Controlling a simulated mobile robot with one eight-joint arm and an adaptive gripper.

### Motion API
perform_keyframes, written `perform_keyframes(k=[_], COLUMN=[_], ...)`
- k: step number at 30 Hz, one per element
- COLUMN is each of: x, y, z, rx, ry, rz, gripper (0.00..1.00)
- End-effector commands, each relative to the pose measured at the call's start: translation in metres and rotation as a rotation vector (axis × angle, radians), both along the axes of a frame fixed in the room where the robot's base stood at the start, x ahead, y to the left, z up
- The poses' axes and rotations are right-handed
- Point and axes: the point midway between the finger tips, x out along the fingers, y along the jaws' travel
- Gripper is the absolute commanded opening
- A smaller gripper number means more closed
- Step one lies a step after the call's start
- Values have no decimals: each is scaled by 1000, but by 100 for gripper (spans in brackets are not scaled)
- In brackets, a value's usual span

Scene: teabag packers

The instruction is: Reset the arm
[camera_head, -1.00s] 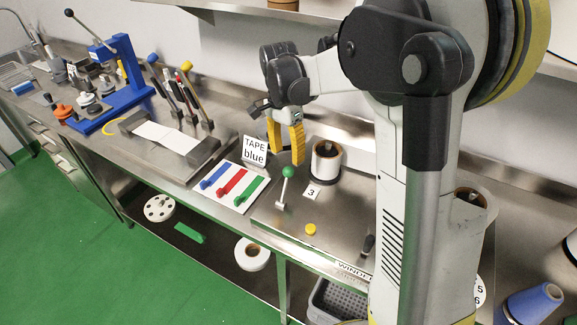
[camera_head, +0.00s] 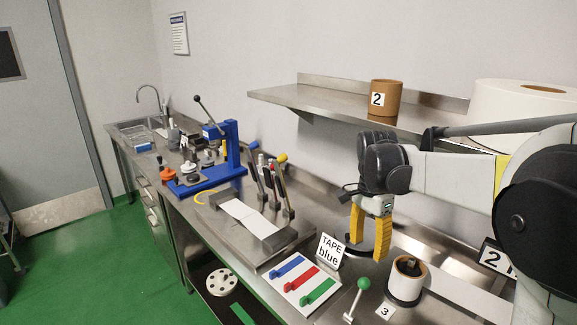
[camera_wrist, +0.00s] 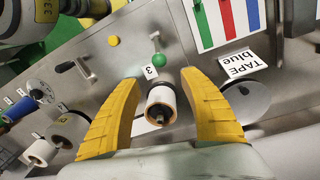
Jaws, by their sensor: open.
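My gripper (camera_head: 370,232) hangs above the steel counter in the head view, its yellow fingers pointing down. It is open and empty. In the wrist view my gripper (camera_wrist: 160,110) shows both yellow fingers spread wide. A white roll on a dark spindle (camera_wrist: 161,104) appears between them, below and apart from them. The same roll (camera_head: 406,281) stands on the counter to the right of the fingers in the head view.
A "TAPE blue" sign (camera_head: 329,251) and a board with blue, red and green strips (camera_head: 300,281) stand near my gripper. A green-knobbed lever (camera_head: 361,287) rises in front. A shelf (camera_head: 320,101) with a brown roll (camera_head: 386,97) is above. A blue press (camera_head: 228,158) stands farther left.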

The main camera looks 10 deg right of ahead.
Motion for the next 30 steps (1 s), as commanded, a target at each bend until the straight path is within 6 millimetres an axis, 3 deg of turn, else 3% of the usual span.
perform_keyframes(k=[10,18,24,30], x=[-89,-161,-187,-191], y=[38,62,71,73], z=[-2,-40,-65,-70], rx=[-43,-177,-268,-295], ry=[-264,-478,-563,-584], rz=[498,923,1106,1152], gripper=[51,51,51,51])
